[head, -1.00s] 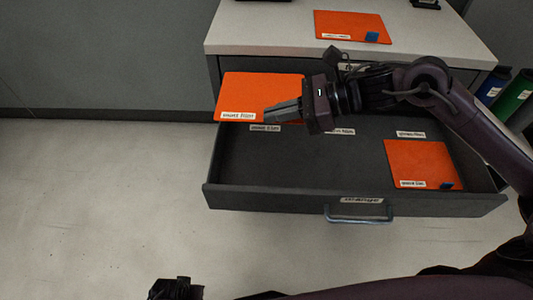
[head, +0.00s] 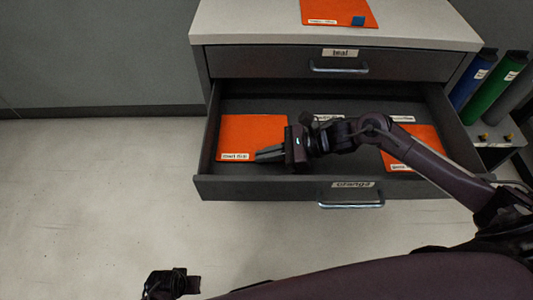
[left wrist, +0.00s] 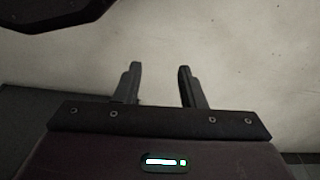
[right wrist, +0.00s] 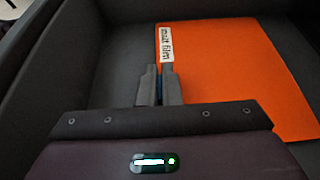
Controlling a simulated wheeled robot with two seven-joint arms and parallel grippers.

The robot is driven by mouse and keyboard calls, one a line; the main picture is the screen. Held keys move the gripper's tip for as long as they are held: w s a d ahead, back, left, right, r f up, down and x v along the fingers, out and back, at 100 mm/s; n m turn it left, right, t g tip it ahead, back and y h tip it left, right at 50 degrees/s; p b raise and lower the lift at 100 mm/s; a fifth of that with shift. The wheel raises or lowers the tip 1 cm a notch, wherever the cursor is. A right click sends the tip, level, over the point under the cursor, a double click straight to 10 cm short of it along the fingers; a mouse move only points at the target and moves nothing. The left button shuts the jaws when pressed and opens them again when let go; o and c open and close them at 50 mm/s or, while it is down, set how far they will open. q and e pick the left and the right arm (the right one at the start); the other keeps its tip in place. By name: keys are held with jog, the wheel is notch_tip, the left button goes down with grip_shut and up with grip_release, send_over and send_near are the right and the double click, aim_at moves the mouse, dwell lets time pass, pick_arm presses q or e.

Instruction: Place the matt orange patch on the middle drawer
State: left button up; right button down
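The matt orange patch (head: 252,135), with a white label reading "matt film", is in the left part of the open drawer (head: 270,187) labelled "orange". It looks flat; I cannot tell whether it touches the drawer floor. My right gripper (head: 265,155) is at the patch's near right corner, its fingers closed together. In the right wrist view, these fingers (right wrist: 160,85) have a bit of blue tab between them at the patch's labelled edge. My left gripper (head: 172,283) is low at the front, away from the drawer; in the left wrist view its fingers (left wrist: 160,85) are apart and empty.
A second orange patch (head: 420,145) lies at the drawer's right, partly behind my right arm. A third (head: 335,10) lies on the cabinet top (head: 430,30). The drawer above, labelled "teal" (head: 341,53), is shut. Blue and green rolls (head: 490,90) stand at the right.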

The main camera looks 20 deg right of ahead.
jog(key=shift+f, duration=0.1)
dwell(0.3)
jog(key=shift+f, duration=0.1)
jog(key=c, duration=1.6)
grip_release()
pick_arm(q)
jog(key=shift+w+d+r, duration=0.1)
jog(key=shift+w+r, duration=0.05)
jog(key=shift+r, duration=0.45)
